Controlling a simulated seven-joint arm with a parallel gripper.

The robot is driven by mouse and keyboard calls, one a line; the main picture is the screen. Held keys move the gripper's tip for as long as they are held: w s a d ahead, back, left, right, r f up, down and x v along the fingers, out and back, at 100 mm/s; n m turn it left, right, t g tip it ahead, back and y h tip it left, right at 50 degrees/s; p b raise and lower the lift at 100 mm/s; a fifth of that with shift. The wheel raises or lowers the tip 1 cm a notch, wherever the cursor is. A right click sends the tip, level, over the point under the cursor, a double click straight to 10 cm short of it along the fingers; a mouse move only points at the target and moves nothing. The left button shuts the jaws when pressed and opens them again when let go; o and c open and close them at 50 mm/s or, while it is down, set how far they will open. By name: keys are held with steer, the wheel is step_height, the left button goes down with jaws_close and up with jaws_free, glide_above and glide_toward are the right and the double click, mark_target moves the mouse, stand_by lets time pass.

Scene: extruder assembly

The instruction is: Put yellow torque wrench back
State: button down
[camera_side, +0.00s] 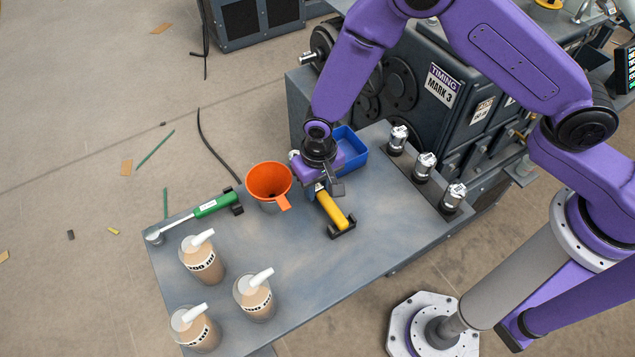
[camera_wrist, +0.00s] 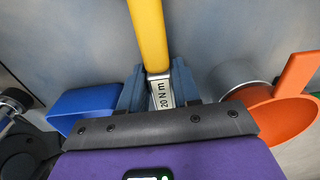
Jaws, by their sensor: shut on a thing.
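The yellow torque wrench (camera_side: 331,211) lies along the table between the orange funnel and the table's right side. Its yellow handle (camera_wrist: 149,35) runs up from my gripper in the wrist view, and a metal part marked "20 N m" sits between the fingers. My gripper (camera_wrist: 159,88) is shut on the wrench just below the handle. The handle's far end is at a black holder (camera_side: 342,229); whether it rests fully in it I cannot tell. The wrench head is hidden by my gripper in the side view.
An orange funnel (camera_side: 268,181) in a metal cup stands left of my gripper, and a blue bin (camera_side: 351,150) behind it. A green torque wrench (camera_side: 212,206) lies in a holder at the left. Several pump bottles and metal cylinders (camera_side: 424,166) stand on the table (camera_side: 290,275).

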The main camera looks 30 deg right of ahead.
steer(key=c, duration=0.7)
jaws_free()
steer(key=r, duration=1.7)
steer(key=shift+s+r, duration=0.2)
steer(key=shift+r, duration=0.05)
steer(key=s+d+r+n, duration=0.2)
steer(key=s+d+n, duration=0.2)
steer(key=s+d, duration=0.3)
steer(key=s+d+r+n, duration=0.3)
steer(key=s+d+n, duration=0.1)
steer(key=s+d, duration=0.3)
steer(key=s+d+r+n, duration=0.3)
steer(key=s+d+n, duration=0.1)
steer(key=s+d, duration=0.4)
steer(key=shift+s+d, duration=0.1)
steer(key=shift+d, duration=1)
